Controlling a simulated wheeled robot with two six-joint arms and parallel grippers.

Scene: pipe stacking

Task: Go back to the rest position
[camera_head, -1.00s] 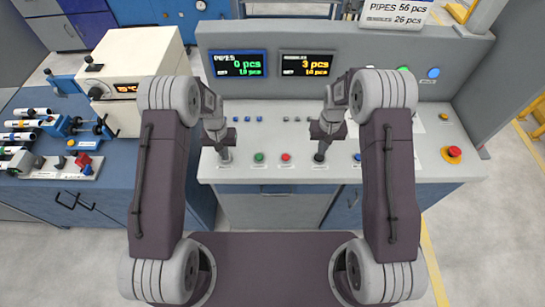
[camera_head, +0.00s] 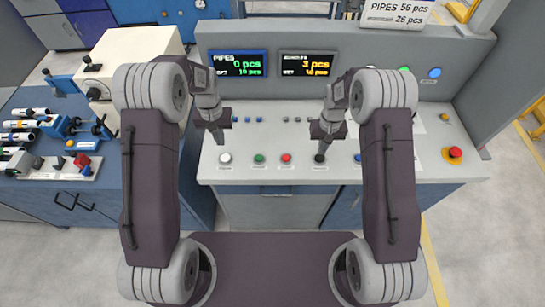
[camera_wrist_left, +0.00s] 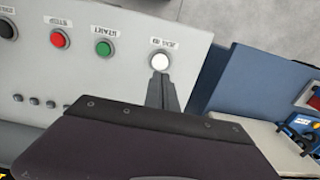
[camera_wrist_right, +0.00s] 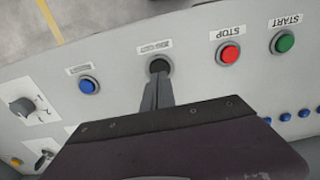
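My left gripper (camera_head: 219,138) is above the front of the control panel, behind the white button (camera_head: 225,158) in the head view. In the left wrist view its fingers (camera_wrist_left: 161,80) are together and empty, with the white button (camera_wrist_left: 160,62) just past their tips. My right gripper (camera_head: 320,155) points down at the black button (camera_head: 319,159). In the right wrist view its fingers (camera_wrist_right: 155,80) are together, and their tips overlap the edge of the black button (camera_wrist_right: 159,65). I cannot tell whether they touch it.
The grey control panel (camera_head: 400,171) also carries a green button (camera_head: 259,158), a red button (camera_head: 286,158) and an emergency stop (camera_head: 455,152). Two displays (camera_head: 238,64) stand behind. A blue bench (camera_head: 60,180) with pipes, fittings and a white machine (camera_head: 125,45) is at left.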

